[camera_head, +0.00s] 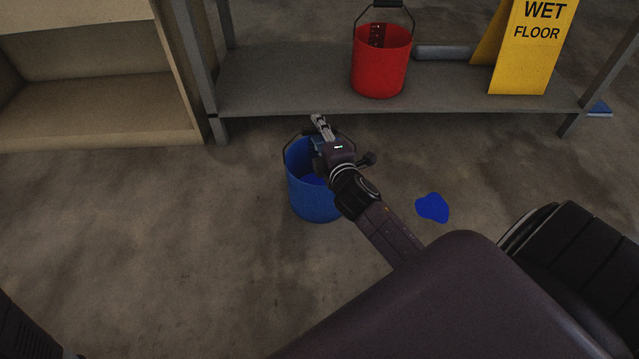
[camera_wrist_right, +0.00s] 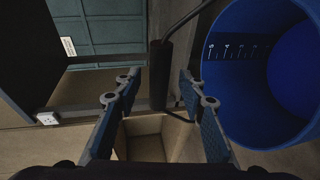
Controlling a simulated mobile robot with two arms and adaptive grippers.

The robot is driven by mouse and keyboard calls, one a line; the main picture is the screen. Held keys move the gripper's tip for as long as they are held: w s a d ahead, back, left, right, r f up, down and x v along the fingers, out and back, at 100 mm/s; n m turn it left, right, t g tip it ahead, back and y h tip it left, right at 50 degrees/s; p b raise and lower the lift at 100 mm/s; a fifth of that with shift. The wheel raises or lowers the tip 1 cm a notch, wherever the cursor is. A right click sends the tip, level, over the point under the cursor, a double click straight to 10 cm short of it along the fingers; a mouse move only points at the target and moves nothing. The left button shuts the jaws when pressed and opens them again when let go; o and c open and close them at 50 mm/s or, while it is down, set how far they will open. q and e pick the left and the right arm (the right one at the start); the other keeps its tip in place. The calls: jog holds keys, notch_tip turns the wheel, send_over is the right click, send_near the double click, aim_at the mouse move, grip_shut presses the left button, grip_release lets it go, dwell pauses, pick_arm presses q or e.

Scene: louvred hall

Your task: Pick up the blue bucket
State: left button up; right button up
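The blue bucket (camera_head: 309,196) stands upright on the floor in front of the shelf. In the right wrist view its open mouth, with scale marks inside, fills the right side (camera_wrist_right: 238,95). Its wire handle has a dark grip (camera_wrist_right: 160,72), which shows in the gap between my right fingertips or just beyond them; I cannot tell which. My right gripper (camera_head: 321,127) is over the bucket's rim and hides part of it. In the wrist view its two fingers (camera_wrist_right: 160,90) are apart, with nothing clamped. My left gripper is not in view.
A red bucket (camera_head: 380,68) and a yellow wet floor sign (camera_head: 533,50) stand on the low grey shelf (camera_head: 290,85) behind. A beige cabinet (camera_head: 95,105) is at left. A blue patch (camera_head: 432,207) lies on the floor at right. The floor at left is clear.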

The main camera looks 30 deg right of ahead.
jog(key=shift+w+d, duration=0.1)
jog(key=shift+w, duration=0.2)
grip_shut()
jog(key=shift+r, duration=0.15)
dwell(0.4)
